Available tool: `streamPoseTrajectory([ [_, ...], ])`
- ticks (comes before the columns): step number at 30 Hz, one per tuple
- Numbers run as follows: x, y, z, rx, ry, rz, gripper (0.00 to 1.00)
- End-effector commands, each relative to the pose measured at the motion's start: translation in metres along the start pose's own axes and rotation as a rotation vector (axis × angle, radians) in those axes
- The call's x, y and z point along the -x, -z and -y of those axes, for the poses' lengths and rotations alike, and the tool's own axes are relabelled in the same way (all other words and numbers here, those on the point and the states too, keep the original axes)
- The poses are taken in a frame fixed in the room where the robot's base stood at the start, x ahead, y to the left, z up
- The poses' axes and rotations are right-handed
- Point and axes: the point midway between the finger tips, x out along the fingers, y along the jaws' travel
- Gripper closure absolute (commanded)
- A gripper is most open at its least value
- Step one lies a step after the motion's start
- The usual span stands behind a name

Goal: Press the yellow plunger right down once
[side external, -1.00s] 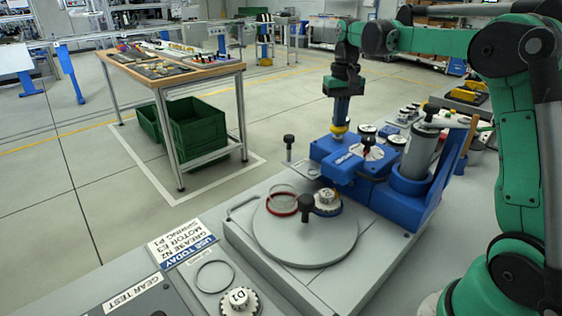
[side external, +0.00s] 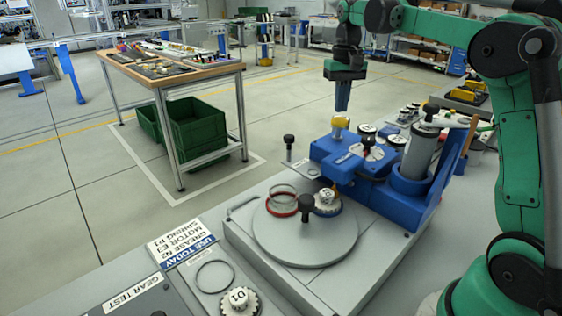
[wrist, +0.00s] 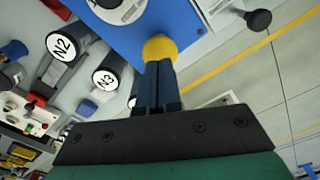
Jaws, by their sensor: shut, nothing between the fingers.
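The yellow plunger (side external: 340,123) stands up from the left end of the blue fixture (side external: 370,160) in the side view. My gripper (side external: 342,110) is above it, pointing down, with its fingers shut and empty. A small gap shows between the fingertips and the top of the plunger. In the wrist view the yellow plunger (wrist: 160,46) appears just past the tips of my shut gripper (wrist: 157,66), which hide part of it.
A grey cylinder (side external: 422,150) stands in the fixture's right side. A round plate (side external: 305,238) with a black knob (side external: 306,206) and a red ring (side external: 282,208) lies in front. Black-knobbed post (side external: 289,143) stands left of the fixture.

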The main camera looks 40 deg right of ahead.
Motion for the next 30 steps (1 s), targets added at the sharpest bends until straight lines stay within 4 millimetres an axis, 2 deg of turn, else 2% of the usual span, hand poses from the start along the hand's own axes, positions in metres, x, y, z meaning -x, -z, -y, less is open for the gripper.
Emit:
streamPoseTrajectory([
  [13, 0.033, 0.0, 0.0, 0.0, 0.0, 0.0, 1.0],
  [30, 0.035, 0.0, 0.0, 0.0, 0.0, 0.0, 1.0],
])
